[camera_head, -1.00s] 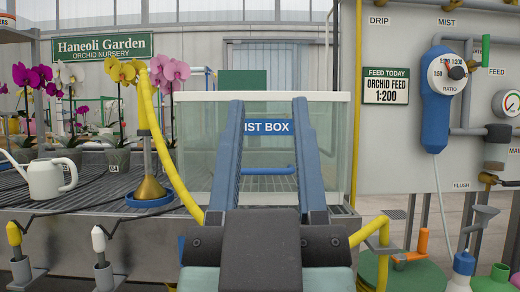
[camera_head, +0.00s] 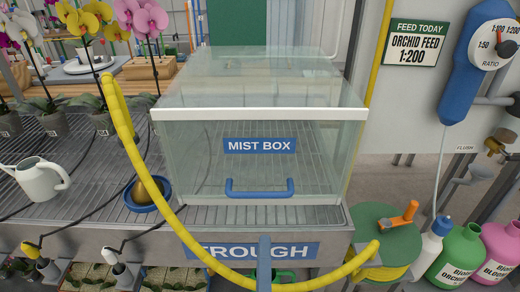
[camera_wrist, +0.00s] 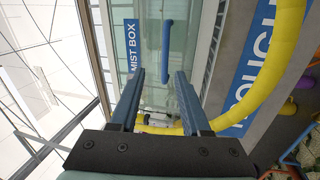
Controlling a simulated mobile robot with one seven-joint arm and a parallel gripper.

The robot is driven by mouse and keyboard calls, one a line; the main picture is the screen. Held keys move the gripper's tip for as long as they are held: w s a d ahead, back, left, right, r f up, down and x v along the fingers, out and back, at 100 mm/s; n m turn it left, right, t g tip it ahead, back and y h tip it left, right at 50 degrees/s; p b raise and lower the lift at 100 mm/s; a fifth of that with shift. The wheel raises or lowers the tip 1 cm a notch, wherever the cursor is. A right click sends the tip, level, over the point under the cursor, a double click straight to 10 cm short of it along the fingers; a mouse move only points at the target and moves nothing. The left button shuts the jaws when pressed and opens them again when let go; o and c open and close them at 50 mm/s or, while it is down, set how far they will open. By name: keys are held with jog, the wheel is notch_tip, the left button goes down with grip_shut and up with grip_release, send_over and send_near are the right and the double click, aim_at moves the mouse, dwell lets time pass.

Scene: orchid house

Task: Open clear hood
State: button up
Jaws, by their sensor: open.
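The clear hood (camera_head: 190,165) is a glass box with a white top front edge and a MIST BOX label (camera_head: 260,146). It sits down over the slatted bench, its front upright. Its blue bar handle (camera_head: 260,193) is low on the front; it also shows in the wrist view (camera_wrist: 167,50), running lengthwise ahead of the fingers. My gripper (camera_wrist: 159,75) is open and empty, its two blue fingers apart and short of the handle. In the head view, only a blue finger shows at the bottom edge, below the handle, before the TROUGH sign (camera_head: 215,251).
A yellow hose (camera_head: 175,215) loops across the trough front below the handle; it also shows near my fingers in the wrist view (camera_wrist: 265,70). A watering can (camera_head: 40,180) and potted orchids stand left.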

aim_at(260, 193)
jog(key=shift+n, duration=0.5)
jog(key=p+x, duration=0.1)
jog(key=x, duration=0.3)
jog(key=p+x, duration=0.1)
jog(key=x, duration=0.3)
jog(key=f+p+x, duration=0.1)
jog(key=x, duration=0.3)
jog(key=shift+w+a, duration=0.35)
jog(key=shift+a, duration=0.05)
jog(key=shift+c, duration=0.3)
grip_shut()
dwell(0.4)
